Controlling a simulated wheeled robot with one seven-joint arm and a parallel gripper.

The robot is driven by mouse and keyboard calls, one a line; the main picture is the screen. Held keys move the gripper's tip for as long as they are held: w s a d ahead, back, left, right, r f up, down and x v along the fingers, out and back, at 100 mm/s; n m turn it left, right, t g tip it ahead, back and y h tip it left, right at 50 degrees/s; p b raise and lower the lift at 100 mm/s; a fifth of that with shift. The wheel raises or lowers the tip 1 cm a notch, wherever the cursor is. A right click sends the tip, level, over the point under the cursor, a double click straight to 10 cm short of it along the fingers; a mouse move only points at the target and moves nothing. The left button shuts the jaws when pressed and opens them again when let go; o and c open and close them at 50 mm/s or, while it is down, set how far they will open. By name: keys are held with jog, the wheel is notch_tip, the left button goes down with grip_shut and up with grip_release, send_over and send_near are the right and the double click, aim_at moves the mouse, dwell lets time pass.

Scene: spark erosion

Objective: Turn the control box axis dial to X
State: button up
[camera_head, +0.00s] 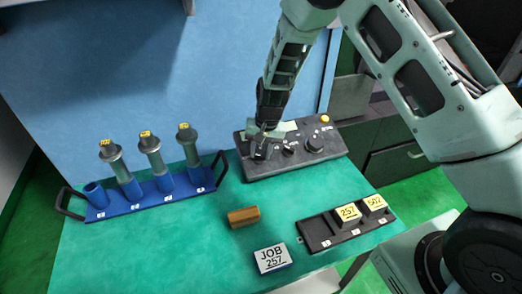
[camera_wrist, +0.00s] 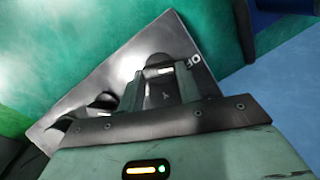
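The black control box (camera_head: 325,150) lies at the back of the green bench in the head view. It has a large round dial (camera_head: 315,143), a smaller knob (camera_head: 288,151) and a yellow button (camera_head: 325,119). My gripper (camera_head: 262,148) is down over the box's left part and hides much of it. In the wrist view my gripper (camera_wrist: 160,75) has its two fingers apart, one on each side of a small dark knob (camera_wrist: 158,71) with a pale mark. A faint letter, seemingly Y, shows between the fingers. I cannot tell whether the fingers press on the knob.
A blue rack (camera_head: 145,203) with several tool holders stands on the left. The bench's front left is clear.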

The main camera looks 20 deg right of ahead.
jog(key=shift+m+b, duration=0.4)
jog(key=m+b, duration=0.1)
jog(key=m+y+b, duration=0.1)
jog(key=m+t+b, duration=0.1)
jog(key=m, duration=0.1)
jog(key=shift+s+d+f+y, duration=0.15)
jog(key=shift+d+f+y, duration=0.05)
jog(key=shift+d+y, duration=0.1)
jog(key=shift+s+m+t+y+b, duration=0.1)
jog(key=shift+m+t+y+b, duration=0.35)
jog(key=shift+m+b, duration=1.3)
jog(key=shift+r, duration=0.1)
jog(key=o, duration=1)
jog(key=shift+r, duration=0.1)
jog(key=v, duration=1.7)
jog(key=shift+s+r+b, duration=0.1)
jog(key=shift+s+b, duration=0.15)
jog(key=shift+b, duration=0.15)
